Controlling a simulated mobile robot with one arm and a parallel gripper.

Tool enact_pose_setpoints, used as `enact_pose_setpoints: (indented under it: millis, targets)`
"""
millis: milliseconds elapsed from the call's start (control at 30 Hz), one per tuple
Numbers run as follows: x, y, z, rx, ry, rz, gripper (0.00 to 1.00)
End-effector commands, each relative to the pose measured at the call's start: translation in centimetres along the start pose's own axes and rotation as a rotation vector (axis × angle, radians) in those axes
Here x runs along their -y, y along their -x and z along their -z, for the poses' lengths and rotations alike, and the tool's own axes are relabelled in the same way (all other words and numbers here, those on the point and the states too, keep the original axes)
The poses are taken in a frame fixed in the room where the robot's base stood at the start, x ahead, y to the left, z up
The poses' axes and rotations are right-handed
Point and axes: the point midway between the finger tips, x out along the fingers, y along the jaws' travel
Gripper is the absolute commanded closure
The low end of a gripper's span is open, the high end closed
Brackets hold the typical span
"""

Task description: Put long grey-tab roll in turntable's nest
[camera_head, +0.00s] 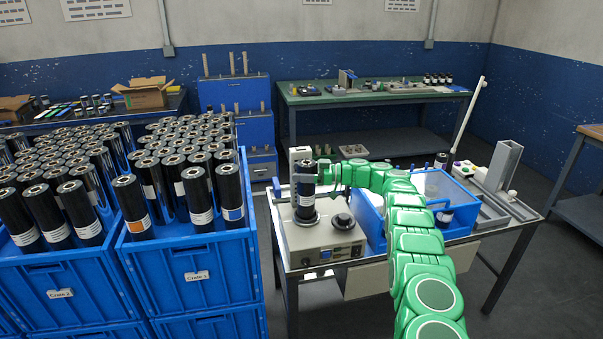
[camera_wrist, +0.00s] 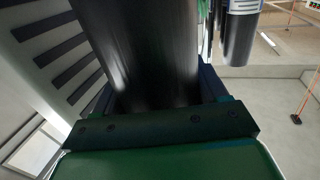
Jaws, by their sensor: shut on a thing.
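A long black roll (camera_head: 306,203) with a pale label band stands upright at the left side of the beige machine (camera_head: 321,250). My gripper (camera_head: 323,173) is shut on this roll, reaching it from the right. The held roll (camera_wrist: 147,45) fills the upper middle of the wrist view, between the jaws. A grey tab is too small to make out. A dark round knob (camera_head: 343,221) is just right of the roll.
A blue bin (camera_head: 371,222) stands right of the machine, close to my arm. Another dark roll (camera_wrist: 238,38) shows at the wrist view's upper right. Crates of upright black rolls, including Crate 1 (camera_head: 196,275), stand at left. A grey upright fixture (camera_head: 502,167) is at right.

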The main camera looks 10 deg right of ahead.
Motion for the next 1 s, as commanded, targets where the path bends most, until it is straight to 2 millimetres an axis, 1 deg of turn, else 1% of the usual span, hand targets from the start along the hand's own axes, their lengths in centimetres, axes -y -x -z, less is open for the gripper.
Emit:
enact_pose_setpoints:
  millis: [833,867,1000]
  targets:
    - [0.0,0.0,-1.0,-0.001,0.002,0.0,1.0]
    - [0.0,0.0,-1.0,-0.001,0.002,0.0,0.25]
    - [0.0,0.0,-1.0,-0.001,0.001,0.0,0.03]
